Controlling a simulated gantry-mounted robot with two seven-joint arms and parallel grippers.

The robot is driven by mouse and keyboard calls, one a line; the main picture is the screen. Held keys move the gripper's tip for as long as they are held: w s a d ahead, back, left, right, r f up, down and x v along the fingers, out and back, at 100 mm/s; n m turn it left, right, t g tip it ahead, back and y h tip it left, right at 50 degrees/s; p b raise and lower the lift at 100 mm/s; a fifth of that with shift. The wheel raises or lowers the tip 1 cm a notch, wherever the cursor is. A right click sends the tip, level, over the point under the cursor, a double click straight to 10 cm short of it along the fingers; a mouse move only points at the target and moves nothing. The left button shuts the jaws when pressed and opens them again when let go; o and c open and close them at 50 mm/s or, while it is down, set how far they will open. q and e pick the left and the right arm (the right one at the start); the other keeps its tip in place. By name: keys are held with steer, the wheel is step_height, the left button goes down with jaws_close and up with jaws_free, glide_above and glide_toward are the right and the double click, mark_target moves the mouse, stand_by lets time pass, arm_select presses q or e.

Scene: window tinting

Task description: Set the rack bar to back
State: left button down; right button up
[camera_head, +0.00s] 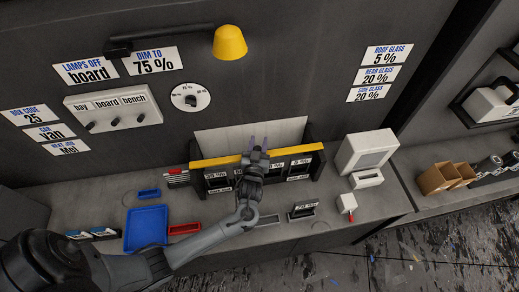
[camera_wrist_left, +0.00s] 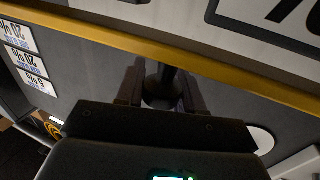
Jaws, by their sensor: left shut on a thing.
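The rack bar (camera_head: 215,160) is a long yellow bar across the top of a dark rack (camera_head: 193,177). The rack holds several labelled slots below the bar, in front of a pale panel (camera_head: 222,142). My left gripper (camera_head: 257,150) reaches over the middle of the bar and is shut on it. In the left wrist view the yellow bar (camera_wrist_left: 90,30) runs slantwise across the top, at the tips of my left gripper (camera_wrist_left: 160,80). My right gripper is not in view.
A blue tray (camera_head: 145,231) and a red tray (camera_head: 185,229) lie on the bench at left. A small labelled stand (camera_head: 302,210) and a white device (camera_head: 367,152) are at right. A yellow lamp (camera_head: 229,42) hangs above. Part of the bench front is clear.

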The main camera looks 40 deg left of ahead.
arm_select(q)
steer(key=shift+w+a, duration=0.65)
steer(key=shift+a, duration=0.15)
steer(key=c, duration=0.8)
jaws_free()
steer(key=shift+b+v, duration=0.85)
steer(key=shift+v, duration=4.55)
